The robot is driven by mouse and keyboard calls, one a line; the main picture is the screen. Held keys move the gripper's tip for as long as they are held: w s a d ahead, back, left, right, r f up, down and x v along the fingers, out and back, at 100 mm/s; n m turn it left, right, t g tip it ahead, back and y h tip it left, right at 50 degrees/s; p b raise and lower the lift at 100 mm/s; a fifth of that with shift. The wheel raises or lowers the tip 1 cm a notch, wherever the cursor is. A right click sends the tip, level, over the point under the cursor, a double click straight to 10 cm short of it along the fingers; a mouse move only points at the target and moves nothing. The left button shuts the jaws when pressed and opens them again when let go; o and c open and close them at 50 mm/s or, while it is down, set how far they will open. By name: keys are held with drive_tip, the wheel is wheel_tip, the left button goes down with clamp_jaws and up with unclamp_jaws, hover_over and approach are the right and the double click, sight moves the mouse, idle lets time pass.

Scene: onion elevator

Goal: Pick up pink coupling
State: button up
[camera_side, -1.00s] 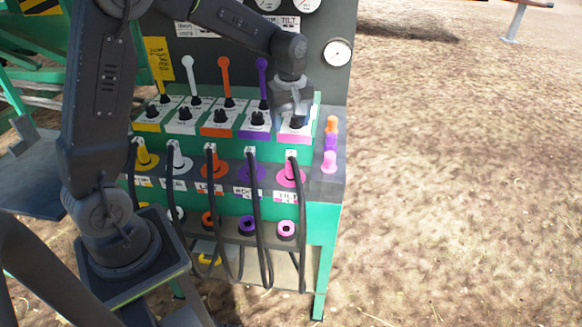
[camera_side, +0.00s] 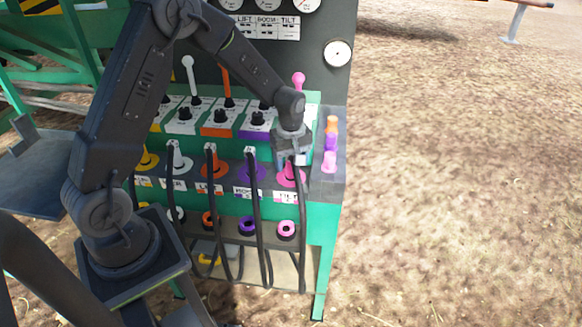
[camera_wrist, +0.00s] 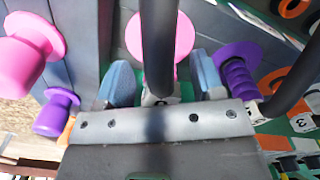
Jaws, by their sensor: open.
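The pink coupling (camera_side: 288,177) sits on the sloped panel at the right end of the row, with a black hose rising from it and looping down in front. My gripper (camera_side: 291,161) is just above it, pointing down, and hides its top. In the wrist view, its pink flange (camera_wrist: 183,36) shows beyond my fingers. My gripper (camera_wrist: 163,80) is open there, with one blue-padded finger on each side of the black hose (camera_wrist: 158,40). I cannot tell whether the fingers touch the coupling.
The purple coupling (camera_side: 251,172) stands close on the left with its own hose. Loose pink (camera_side: 329,162), purple (camera_side: 331,142) and orange (camera_side: 332,124) caps stand on the right ledge. Levers and dark knobs rise behind. Pink (camera_side: 286,230) and purple (camera_side: 247,226) ring ports are below.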

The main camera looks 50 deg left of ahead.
drive_tip(key=shift+c, duration=0.4)
drive_tip(key=c, duration=1)
drive_tip(key=shift+o, duration=0.2)
wheel_tip(320, 180, up, 10)
